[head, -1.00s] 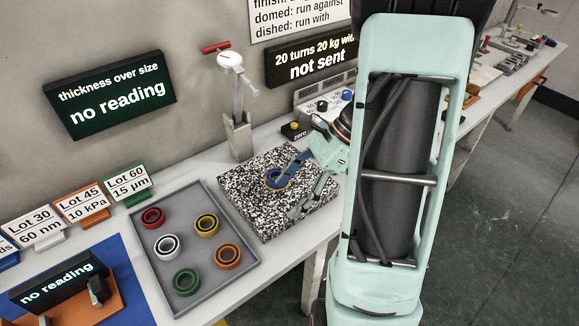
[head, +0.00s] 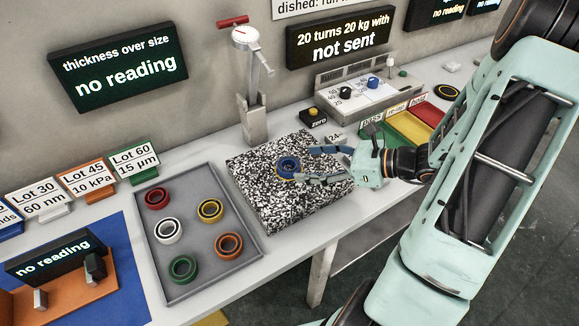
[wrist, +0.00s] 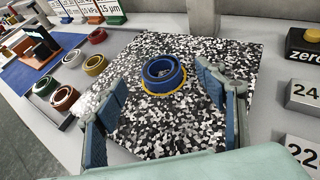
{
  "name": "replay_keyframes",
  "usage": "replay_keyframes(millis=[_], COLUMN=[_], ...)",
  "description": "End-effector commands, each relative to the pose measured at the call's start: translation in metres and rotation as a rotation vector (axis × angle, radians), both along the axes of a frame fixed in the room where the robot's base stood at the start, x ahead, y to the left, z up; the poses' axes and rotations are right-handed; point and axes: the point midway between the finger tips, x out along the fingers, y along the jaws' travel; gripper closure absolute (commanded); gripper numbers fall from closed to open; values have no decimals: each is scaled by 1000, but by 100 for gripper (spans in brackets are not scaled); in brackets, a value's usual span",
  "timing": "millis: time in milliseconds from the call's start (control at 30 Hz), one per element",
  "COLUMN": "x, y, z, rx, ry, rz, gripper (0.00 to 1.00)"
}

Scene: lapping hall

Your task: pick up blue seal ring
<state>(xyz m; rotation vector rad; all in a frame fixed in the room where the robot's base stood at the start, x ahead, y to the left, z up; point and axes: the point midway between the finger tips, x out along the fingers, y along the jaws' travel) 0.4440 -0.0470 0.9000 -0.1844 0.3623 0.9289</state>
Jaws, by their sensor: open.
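The blue seal ring (head: 288,167) lies on the black-and-white speckled granite plate (head: 262,205), with a thin yellow-orange edge showing around its base. In the wrist view the blue ring (wrist: 163,73) sits a little beyond the fingertips, roughly midway between them. My gripper (head: 312,165) is open and low over the plate, reaching in from the right with nothing between its fingers. In the wrist view my gripper (wrist: 158,98) has its blue-padded fingers spread to either side, apart from the ring.
A grey tray (head: 206,258) left of the plate holds red, white, yellow, green and orange rings. A dial gauge stand (head: 252,120) rises behind the plate. A zero button box (head: 313,117) and weight blocks (wrist: 304,92) stand close on the right.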

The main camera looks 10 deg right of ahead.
Motion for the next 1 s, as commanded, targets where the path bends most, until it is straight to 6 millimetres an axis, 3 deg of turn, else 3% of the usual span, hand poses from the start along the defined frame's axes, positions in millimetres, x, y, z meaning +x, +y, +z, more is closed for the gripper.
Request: replay_keyframes(millis=[400, 733, 1000], x=[25, 29, 29], y=[37, 41, 41], z=[-23, -26, -25], rx=[1, -1, -1], ry=[1, 1, 1], rz=[4, 1, 1], gripper=[35, 35, 65])
